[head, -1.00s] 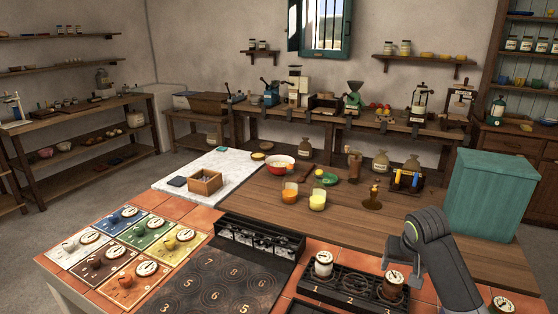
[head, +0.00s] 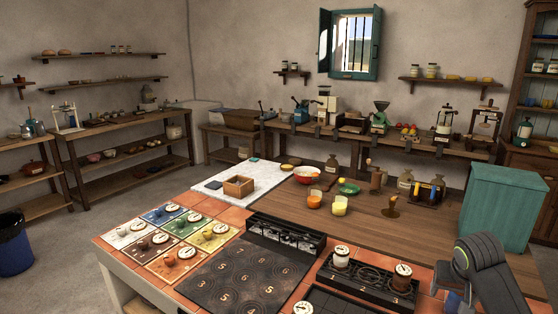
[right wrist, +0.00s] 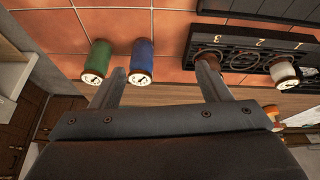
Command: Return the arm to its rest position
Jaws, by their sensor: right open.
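My right gripper (right wrist: 160,85) is open in the right wrist view, with nothing between its two dark fingers. In the head view my right gripper (head: 448,285) is at the lower right, beside the black numbered rack, and its fingers are partly cut off or hidden. A blue jar (right wrist: 141,60) and a green jar (right wrist: 97,60) stand on the terracotta tiles near the left finger. The numbered rack (right wrist: 240,45) is near the right finger and holds a white jar (right wrist: 284,72) and a brown one. My left gripper is not in view.
A teal cabinet (head: 500,208) stands beyond my right arm. The wooden top's middle has free room.

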